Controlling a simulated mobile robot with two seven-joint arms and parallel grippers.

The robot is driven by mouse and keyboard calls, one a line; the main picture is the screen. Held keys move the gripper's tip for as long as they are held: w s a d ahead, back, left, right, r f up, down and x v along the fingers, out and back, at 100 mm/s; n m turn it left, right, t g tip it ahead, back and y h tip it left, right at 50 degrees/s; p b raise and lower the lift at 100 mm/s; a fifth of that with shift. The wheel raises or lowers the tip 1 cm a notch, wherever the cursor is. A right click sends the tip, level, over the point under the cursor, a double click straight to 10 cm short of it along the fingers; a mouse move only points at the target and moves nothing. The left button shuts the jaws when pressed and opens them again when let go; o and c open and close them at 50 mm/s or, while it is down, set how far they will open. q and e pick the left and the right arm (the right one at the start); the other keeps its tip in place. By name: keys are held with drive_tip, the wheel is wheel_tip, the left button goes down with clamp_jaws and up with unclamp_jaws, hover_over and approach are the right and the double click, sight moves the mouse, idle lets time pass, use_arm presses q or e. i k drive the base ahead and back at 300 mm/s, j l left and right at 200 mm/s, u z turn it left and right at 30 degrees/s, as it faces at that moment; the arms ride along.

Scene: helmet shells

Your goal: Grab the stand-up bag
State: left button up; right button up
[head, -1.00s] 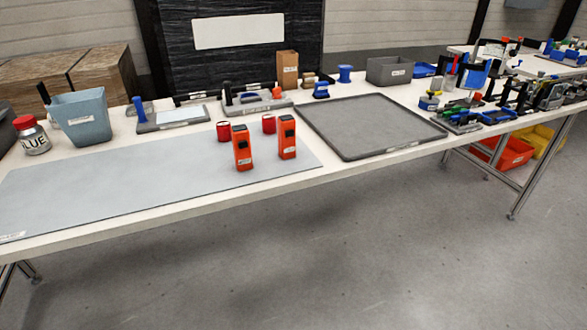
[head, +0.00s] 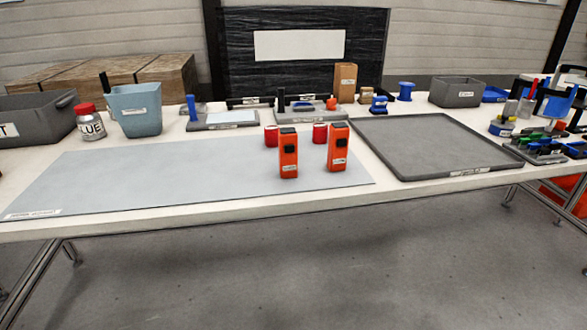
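A brown upright bag (head: 345,84) with a small pale label stands at the back of the table, right of the middle in the head view. It looks like the stand-up bag. Neither of my grippers shows in the head view, so nothing is seen touching the bag.
Two orange boxes (head: 288,153) and two red cans (head: 320,133) stand on the grey mat (head: 150,178). A grey tray (head: 430,145) lies empty on the right. A blue bin (head: 135,112), glue jar (head: 90,122) and blue spool (head: 405,91) stand around. Floor in front is clear.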

sight(137, 108)
drive_tip(key=i+j, duration=0.15)
drive_tip(key=i, duration=0.45)
drive_tip(key=i+j, duration=0.15)
drive_tip(key=i, duration=0.45)
